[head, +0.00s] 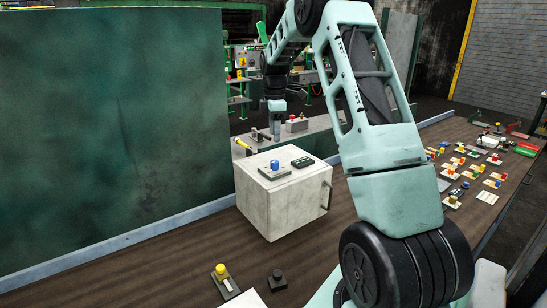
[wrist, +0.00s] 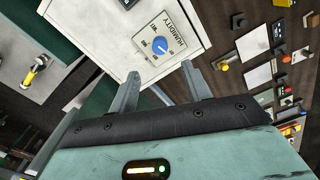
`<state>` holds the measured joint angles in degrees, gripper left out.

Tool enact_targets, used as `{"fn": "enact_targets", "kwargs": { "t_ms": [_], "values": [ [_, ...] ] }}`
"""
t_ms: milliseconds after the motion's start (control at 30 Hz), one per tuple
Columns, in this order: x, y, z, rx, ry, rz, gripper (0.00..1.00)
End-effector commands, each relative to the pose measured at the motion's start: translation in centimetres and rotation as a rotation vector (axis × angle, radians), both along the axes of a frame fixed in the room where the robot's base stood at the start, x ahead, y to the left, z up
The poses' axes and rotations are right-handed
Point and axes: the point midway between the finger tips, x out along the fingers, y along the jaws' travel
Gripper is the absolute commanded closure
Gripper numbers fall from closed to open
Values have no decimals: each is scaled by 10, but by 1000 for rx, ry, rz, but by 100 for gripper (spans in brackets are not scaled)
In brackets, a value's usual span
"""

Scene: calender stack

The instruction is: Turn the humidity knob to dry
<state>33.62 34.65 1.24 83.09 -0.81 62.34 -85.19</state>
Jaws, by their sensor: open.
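The humidity knob (head: 274,164) is a blue dial on a plate on top of a pale box (head: 285,205). In the wrist view the blue knob (wrist: 160,44) sits on a light plate (wrist: 171,28) lettered HUMIDITY, ahead of my fingertips. The knob carries a white mark. The small labels around it are too blurred to tell which one it points to. My gripper (wrist: 160,72) is open and empty, its two fingers apart and not touching the knob. In the head view my gripper (head: 277,128) hangs just behind and above the box.
A second dark panel (head: 302,162) sits beside the knob's plate on the box. A yellow-handled control (wrist: 36,70) is at the left in the wrist view. Many small buttons and cards (head: 487,197) cover the right of the brown table. A tall green panel (head: 110,130) stands at left.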

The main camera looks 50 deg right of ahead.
Motion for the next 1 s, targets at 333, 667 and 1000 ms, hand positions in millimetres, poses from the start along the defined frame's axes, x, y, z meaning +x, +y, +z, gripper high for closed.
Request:
{"fn": "enact_targets", "kwargs": {
  "t_ms": [333,667,1000],
  "values": [
    [-1,1,-69,2,4,-1,52],
    [0,0,-108,-1,-1,-1,52],
    [0,0,-111,-1,-1,-1,54]
  ]
}}
